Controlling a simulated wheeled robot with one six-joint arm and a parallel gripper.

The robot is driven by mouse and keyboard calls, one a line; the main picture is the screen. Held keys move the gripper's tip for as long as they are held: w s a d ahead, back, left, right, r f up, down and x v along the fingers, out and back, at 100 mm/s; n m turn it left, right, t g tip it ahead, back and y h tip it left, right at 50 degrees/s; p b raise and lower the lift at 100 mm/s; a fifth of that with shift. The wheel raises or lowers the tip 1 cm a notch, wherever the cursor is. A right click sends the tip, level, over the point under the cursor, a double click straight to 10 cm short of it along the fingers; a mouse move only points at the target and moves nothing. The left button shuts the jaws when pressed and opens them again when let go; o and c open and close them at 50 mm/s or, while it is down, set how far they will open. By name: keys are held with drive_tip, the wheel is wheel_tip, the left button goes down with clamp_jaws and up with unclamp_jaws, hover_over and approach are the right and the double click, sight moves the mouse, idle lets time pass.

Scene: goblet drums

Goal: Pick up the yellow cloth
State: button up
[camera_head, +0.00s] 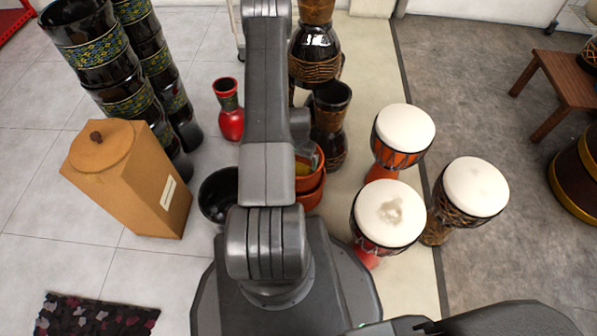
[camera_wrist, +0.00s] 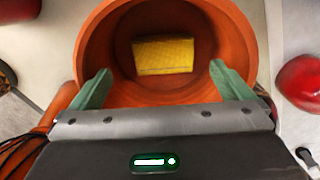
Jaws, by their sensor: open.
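The yellow cloth (camera_wrist: 164,56) lies inside an orange clay pot (camera_wrist: 250,45) in the wrist view, a folded block resting toward the far inner side. In the head view a small patch of the yellow cloth (camera_head: 302,169) shows beside my arm, inside the orange pot (camera_head: 318,180); my arm hides most of both. My gripper (camera_wrist: 164,88) is open and empty, its two green fingers spread wide over the near part of the pot. The cloth lies beyond the fingertips in the picture, between their lines. Nothing shows the fingers touching it.
A dark bowl (camera_head: 218,196) stands left of the pot, and a red vase (camera_head: 229,110) behind it. White-topped goblet drums (camera_head: 388,215) stand to the right. A brown box (camera_head: 130,180) stands at left. A red rounded object (camera_wrist: 299,83) lies right of the pot.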

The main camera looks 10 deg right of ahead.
drive_tip(key=f, duration=0.2)
drive_tip(key=f+b, duration=0.1)
drive_tip(key=f, duration=0.1)
drive_tip(key=f+b, duration=0.1)
drive_tip(key=f, duration=0.1)
drive_tip(key=shift+w+f, duration=0.25)
drive_tip(key=shift+w, duration=0.1)
drive_tip(key=shift+r, duration=0.1)
drive_tip(key=c, duration=1)
wheel_tip(320, 180, up, 10)
drive_tip(key=p, duration=0.3)
